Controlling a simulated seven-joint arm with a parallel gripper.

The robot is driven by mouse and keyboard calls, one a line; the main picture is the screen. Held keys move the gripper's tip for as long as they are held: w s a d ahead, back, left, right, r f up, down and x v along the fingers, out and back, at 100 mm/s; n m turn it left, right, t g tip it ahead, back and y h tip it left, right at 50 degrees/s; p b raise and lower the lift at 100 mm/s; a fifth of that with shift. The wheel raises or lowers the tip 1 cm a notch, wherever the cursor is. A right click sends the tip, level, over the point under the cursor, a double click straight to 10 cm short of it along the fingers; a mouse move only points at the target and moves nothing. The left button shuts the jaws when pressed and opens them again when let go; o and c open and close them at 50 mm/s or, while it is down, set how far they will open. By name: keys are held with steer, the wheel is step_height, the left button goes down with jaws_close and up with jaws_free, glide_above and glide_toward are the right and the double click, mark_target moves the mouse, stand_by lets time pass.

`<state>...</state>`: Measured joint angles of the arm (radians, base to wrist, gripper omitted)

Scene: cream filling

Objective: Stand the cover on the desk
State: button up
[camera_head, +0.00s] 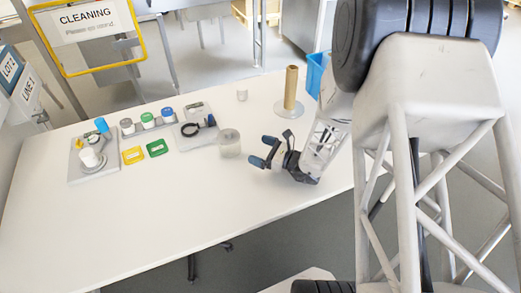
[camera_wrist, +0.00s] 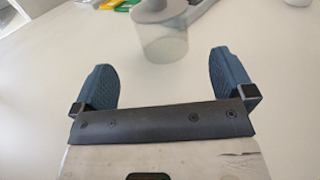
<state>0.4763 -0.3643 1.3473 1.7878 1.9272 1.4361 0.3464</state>
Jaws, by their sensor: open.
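The cover looks like a clear, frosted cylinder (camera_head: 230,146) with a pale grey top. It appears upright on the white desk (camera_head: 190,210), just right of a grey fixture. In the wrist view the cover (camera_wrist: 165,44) is ahead of the fingers and lies between their directions; its upper part is cut off by the frame edge. My gripper (camera_head: 263,151) is low over the desk, a little right of the cover and apart from it. Its two blue fingers are spread with nothing between them, as the wrist view of my gripper (camera_wrist: 161,72) also shows.
A grey fixture (camera_head: 192,133) holds a black ring-shaped part. Jars with coloured caps (camera_head: 147,121), yellow and green frames (camera_head: 133,156) and a grey tray (camera_head: 82,174) stand left. A brown roll on a stand (camera_head: 291,88) and small cup (camera_head: 242,94) are behind. The front desk is clear.

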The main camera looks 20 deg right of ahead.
stand_by(0.3)
steer(key=s+a+r+n+g, duration=0.5)
steer(key=a+r+n+g, duration=0.15)
steer(key=r, duration=0.25)
steer(key=s+a+r+n+g, duration=0.4)
steer(key=a+r+n+g, duration=0.15)
steer(key=r+n, duration=0.25)
steer(key=s+d+r+n+t+h, duration=0.1)
steer(key=s+d+r+n+h, duration=0.2)
steer(key=s+r+n+h, duration=0.9)
steer(key=s+r+n, duration=0.1)
steer(key=s+r, duration=0.1)
steer(key=s, duration=0.1)
steer(key=shift+s+r, duration=0.35)
steer(key=shift+r, duration=0.05)
